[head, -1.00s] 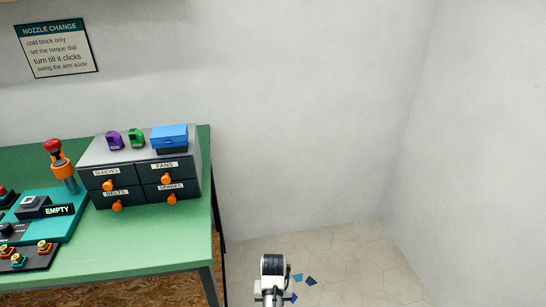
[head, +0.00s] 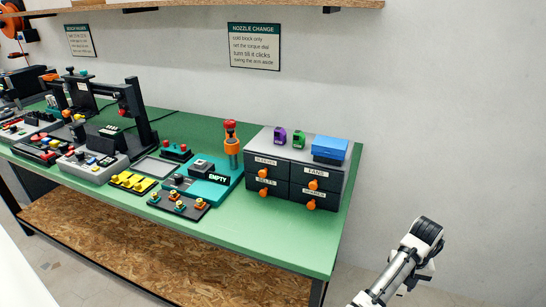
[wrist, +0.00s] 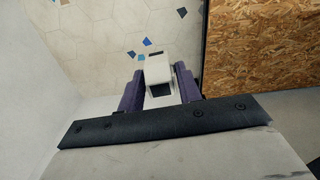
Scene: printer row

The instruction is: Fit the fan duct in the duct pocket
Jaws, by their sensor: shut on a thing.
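In the wrist view my gripper (wrist: 157,82) has its two purple fingers closed on a small white piece with a dark opening, which I take for the fan duct (wrist: 158,68). It hangs over bare floor, off the right end of the table. In the head view part of my arm shows at the lower right; the fingers and the duct cannot be made out there. I cannot pick out the duct pocket; a black printer frame (head: 140,115) and a teal stand (head: 226,186) with an EMPTY sign are on the green table.
The green table (head: 270,238) has a drawer cabinet (head: 300,178) at its right end, with a blue box (head: 330,148) on top. Control boxes and a yellow pad (head: 132,182) lie further left. A chipboard shelf (head: 180,255) is below. Right of the table is open floor.

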